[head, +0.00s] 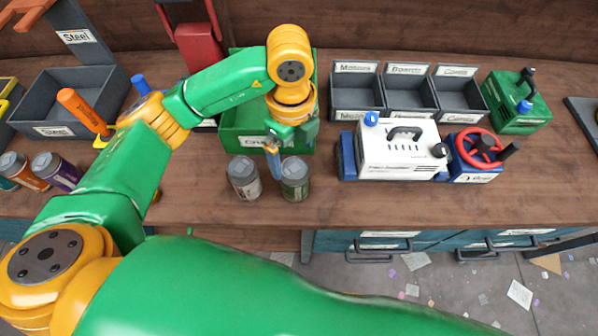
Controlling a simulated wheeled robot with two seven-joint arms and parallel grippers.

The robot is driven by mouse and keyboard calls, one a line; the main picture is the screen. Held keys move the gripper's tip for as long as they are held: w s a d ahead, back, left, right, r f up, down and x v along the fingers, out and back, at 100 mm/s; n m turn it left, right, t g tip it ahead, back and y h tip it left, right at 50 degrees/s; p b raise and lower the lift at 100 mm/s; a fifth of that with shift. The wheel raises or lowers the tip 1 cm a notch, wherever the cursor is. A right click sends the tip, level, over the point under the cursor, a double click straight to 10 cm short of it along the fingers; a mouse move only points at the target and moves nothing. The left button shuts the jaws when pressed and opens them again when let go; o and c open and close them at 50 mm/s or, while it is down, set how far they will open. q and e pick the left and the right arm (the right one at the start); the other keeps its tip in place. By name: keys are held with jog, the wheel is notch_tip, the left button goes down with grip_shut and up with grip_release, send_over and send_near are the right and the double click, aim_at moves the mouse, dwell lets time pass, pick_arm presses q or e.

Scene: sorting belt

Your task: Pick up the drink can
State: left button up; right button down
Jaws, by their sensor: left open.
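Several drink cans stand on the wooden bench. A grey-white can (243,178) and a dark green can (295,180) stand upright side by side, just in front of the green bin. An orange can (24,172) and a purple can (55,172) are at the far left. My left gripper (286,148) is open and points down, above and slightly behind the gap between the grey-white can and the green can. Its fingers overlap the green can's back edge in the picture; I cannot tell whether they touch it. My right gripper is out of view.
A green bin (240,142) is behind the gripper, partly hidden by my arm. Grey bins (358,92), a white machine (400,160), a red-wheeled valve box (478,160) and a green box (515,110) are to the right. An orange-handled tool (82,112) is at left. The bench front is clear.

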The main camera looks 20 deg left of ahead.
aim_at(293, 168)
pick_arm(q)
notch_tip(293, 168, down, 5)
jog(key=b, duration=0.3)
jog(key=shift+s+b, duration=0.1)
jog(key=shift+b, duration=0.3)
notch_tip(293, 168, down, 6)
jog(key=shift+d+f+p, duration=0.1)
jog(key=shift+p, duration=0.8)
jog(key=shift+f, duration=0.3)
jog(key=shift+r, duration=0.1)
jog(key=c, duration=1.1)
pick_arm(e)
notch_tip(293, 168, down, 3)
